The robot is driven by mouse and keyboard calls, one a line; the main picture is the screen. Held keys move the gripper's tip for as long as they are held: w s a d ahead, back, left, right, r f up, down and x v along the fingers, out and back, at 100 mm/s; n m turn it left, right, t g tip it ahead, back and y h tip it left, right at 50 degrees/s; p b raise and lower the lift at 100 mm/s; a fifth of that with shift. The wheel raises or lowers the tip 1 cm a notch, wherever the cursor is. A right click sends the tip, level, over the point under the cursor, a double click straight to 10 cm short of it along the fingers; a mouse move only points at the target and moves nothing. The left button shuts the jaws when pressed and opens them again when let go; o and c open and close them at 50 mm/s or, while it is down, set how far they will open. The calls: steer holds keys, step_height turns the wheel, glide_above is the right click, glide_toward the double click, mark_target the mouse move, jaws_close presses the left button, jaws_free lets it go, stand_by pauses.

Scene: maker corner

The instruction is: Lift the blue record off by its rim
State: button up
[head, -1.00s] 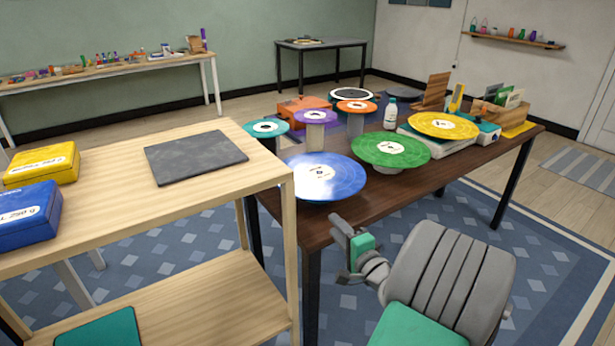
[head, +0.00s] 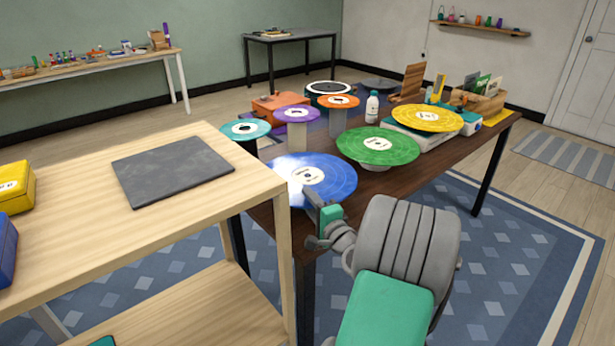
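The blue record (head: 335,178) lies flat at the near left end of the dark table, with a white label at its middle. What it rests on is hidden beneath it. My gripper (head: 313,215) is at the record's near rim, and its dark upper part overlaps the rim in the picture. I cannot tell whether it touches the record. The fingers are seen from behind and the side, so their gap is unclear. No record is seen held in it.
A green record (head: 378,146) is close at the right, with yellow (head: 427,118), purple (head: 296,114), teal (head: 245,129) and orange (head: 338,101) ones beyond. A white bottle (head: 372,107) stands among them. A wooden shelf unit (head: 260,180) with a dark slab (head: 172,170) is close at the left.

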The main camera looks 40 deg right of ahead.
steer(key=shift+w+d+f, duration=0.1)
steer(key=shift+w+d, duration=0.05)
steer(key=shift+w, duration=0.65)
steer(key=shift+s, duration=0.1)
jaws_close()
stand_by(0.7)
